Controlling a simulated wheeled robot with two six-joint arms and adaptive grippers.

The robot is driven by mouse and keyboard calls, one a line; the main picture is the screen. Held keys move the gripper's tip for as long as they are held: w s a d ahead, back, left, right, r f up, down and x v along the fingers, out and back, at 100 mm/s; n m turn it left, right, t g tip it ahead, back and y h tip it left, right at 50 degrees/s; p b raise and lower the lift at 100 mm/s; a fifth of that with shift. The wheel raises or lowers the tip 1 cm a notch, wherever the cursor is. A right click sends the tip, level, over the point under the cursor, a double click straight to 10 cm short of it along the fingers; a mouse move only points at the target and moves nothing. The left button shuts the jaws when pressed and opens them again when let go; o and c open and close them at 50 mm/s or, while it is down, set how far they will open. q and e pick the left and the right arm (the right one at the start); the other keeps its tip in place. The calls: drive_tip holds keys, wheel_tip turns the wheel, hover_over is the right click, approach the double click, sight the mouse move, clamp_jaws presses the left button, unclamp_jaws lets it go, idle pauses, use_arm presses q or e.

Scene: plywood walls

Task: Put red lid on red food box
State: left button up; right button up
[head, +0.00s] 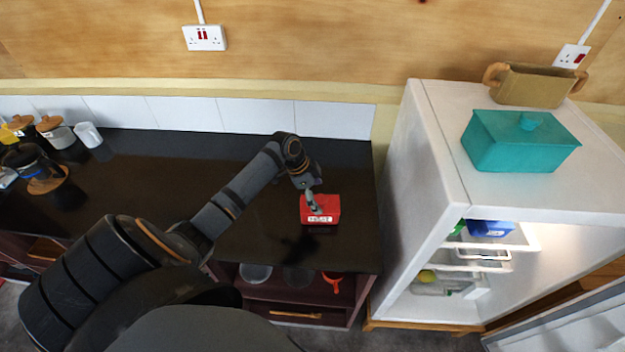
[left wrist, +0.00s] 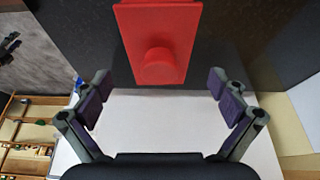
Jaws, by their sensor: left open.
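The red food box (head: 331,214) stands on the dark counter near its right end, with a white label on its front. In the left wrist view, a red lid (left wrist: 160,25) with a round knob (left wrist: 160,66) shows at the top. The lid appears to lie over the box, but I cannot tell how well it is seated. My left gripper (head: 315,206) is over the box in the head view. In the left wrist view its fingers (left wrist: 162,88) are wide apart, empty, on either side of the knob's line. My right gripper is not in view.
A white fridge (head: 437,135) stands open right of the counter, with a teal lidded box (head: 515,150) and a tan two-handled container (head: 535,87) on top. Jars and a kettle crowd the counter's far left. The counter's middle is clear.

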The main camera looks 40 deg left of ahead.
use_arm(q)
drive_tip(key=v, duration=1)
drive_tip(key=shift+f, duration=0.1)
